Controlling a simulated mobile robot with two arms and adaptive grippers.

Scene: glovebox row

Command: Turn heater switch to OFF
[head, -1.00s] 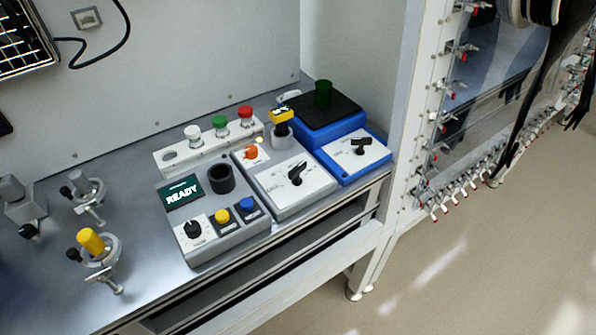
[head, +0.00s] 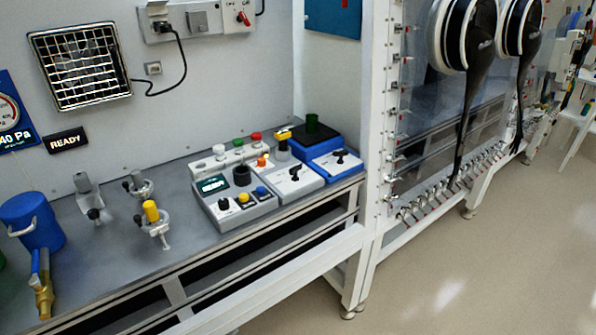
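A blue unit (head: 345,166) with a black top plate (head: 302,141) stands at the right end of the steel bench. Its white front panel carries a black rotary switch (head: 340,156). Beside it on the left, a grey unit (head: 300,186) has another black rotary switch (head: 294,173) on a white panel. The lettering on both panels is too small to read, so I cannot tell which is the heater switch or its setting. Neither of my grippers is in view.
A grey control box (head: 235,210) with a screen and coloured buttons stands left of the switches. Clamps and a blue canister (head: 30,222) are further left. A red switch (head: 243,18) is on the wall. A glovebox frame (head: 377,150) bounds the bench on the right.

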